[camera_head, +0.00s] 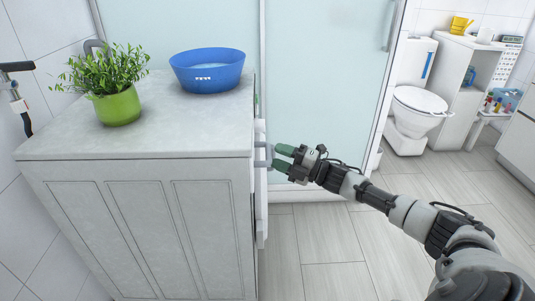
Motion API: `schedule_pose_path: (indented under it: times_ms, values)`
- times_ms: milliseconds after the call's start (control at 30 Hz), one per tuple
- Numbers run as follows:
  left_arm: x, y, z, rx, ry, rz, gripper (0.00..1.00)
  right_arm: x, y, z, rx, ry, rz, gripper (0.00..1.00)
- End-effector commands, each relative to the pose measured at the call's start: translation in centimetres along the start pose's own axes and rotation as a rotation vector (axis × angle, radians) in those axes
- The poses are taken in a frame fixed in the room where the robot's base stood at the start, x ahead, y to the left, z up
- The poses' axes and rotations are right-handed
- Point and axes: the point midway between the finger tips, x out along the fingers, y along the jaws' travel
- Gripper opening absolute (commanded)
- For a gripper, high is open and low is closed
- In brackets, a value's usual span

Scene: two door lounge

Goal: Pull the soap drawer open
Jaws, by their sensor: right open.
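The soap drawer's front (260,140) shows edge-on as a pale strip on the right-hand side of the grey-topped unit. Small grey parts stick out from this face towards my fingers, and they look like a handle. I see the face only from the side, so the drawer's opening is hidden. My right gripper (279,157) reaches in from the right, with its green-tipped fingers apart. The fingertips are at or just beside the grey parts. I cannot tell whether they touch. My left gripper is not in view.
A green potted plant (118,106) and a blue basin (208,70) stand on the unit's top (165,127). A glass shower door (325,80) is behind. A toilet (417,110) and a white shelf (465,90) stand at the back right. The floor (330,245) right of the unit is clear.

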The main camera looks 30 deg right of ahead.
Motion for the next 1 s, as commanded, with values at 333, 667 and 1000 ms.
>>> schedule_pose_path:
  times_ms: [333, 667, 1000]
  values:
    - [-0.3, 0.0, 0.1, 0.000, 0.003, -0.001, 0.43, 3.6, 0.0, 0.0, 0.000, -0.001, 0.000, 0.43]
    - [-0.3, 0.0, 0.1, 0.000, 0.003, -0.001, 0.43, 3.6, 0.0, 0.0, 0.001, -0.001, -0.001, 0.34]
    - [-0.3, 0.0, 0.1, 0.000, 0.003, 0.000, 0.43, 3.6, -0.1, 0.0, 0.001, -0.001, -0.002, 0.00]
